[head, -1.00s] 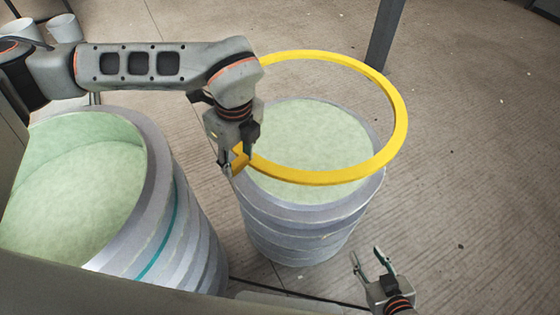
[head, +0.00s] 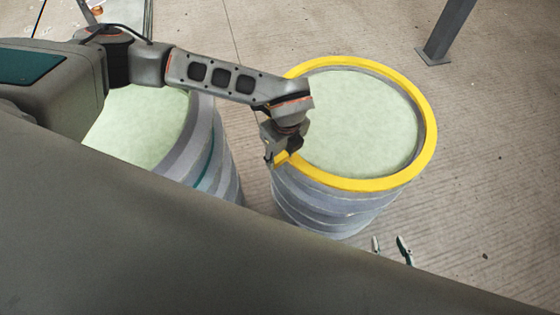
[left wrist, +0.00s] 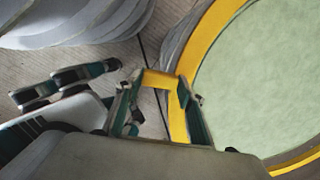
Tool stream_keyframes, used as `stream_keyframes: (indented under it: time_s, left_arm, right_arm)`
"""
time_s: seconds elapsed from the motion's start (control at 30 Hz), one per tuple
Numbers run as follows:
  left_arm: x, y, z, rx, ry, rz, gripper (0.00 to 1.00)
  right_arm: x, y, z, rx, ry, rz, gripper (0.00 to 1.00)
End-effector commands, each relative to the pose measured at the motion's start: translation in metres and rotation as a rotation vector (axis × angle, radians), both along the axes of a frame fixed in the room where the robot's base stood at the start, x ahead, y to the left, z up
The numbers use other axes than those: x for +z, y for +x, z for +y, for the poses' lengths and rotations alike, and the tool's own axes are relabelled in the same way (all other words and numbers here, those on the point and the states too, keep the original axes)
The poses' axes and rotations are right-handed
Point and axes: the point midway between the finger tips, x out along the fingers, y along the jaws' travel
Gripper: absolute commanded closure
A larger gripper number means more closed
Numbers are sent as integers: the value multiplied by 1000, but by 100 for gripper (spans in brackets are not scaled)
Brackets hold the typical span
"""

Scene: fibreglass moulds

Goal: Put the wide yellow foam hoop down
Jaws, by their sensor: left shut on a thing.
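The wide yellow foam hoop (head: 430,125) lies level at the top of the right-hand grey ribbed mould (head: 335,217), encircling its pale green inside. I cannot tell whether it touches the rim or hovers just over it. My left gripper (head: 279,158) is shut on the hoop's short yellow tab at its near left side. In the left wrist view the hoop (left wrist: 204,42) curves past the fingers (left wrist: 158,82), which pinch the tab. My right gripper (head: 391,248) shows only its two fingertips, apart and empty, below the mould; the rest is hidden.
A second grey mould (head: 202,145) with a pale green inside stands to the left, partly hidden by my arm and body. A grey post (head: 450,30) stands at the back right. The floor on the right is clear.

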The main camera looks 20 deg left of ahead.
Motion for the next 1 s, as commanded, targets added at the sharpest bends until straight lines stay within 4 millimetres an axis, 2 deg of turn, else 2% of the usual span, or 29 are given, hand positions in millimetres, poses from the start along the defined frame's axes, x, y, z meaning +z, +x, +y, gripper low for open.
stream_keyframes:
  time_s: [0.2, 0.3, 0.63, 0.67, 0.7, 1.0]
  left_arm:
    - [-31, -1, 0, 1, 1, 4, 83]
    - [-40, -1, 0, 1, 1, 2, 83]
    - [-41, 0, 0, 1, 0, 1, 83]
    - [-41, 0, 0, 1, 0, 1, 57]
    - [-41, 0, 0, 0, 1, 1, 46]
    - [-41, 0, 0, 1, 0, 1, 45]
  right_arm:
    - [-6, -1, -1, 0, -4, 4, 60]
    - [-7, 0, -2, 1, -7, 3, 60]
    - [-4, 2, -2, 0, -8, -3, 60]
    - [-4, 2, -2, 0, -8, -3, 60]
    - [-4, 2, -2, 0, -8, -3, 60]
    - [-4, 2, -2, 0, -7, -4, 60]
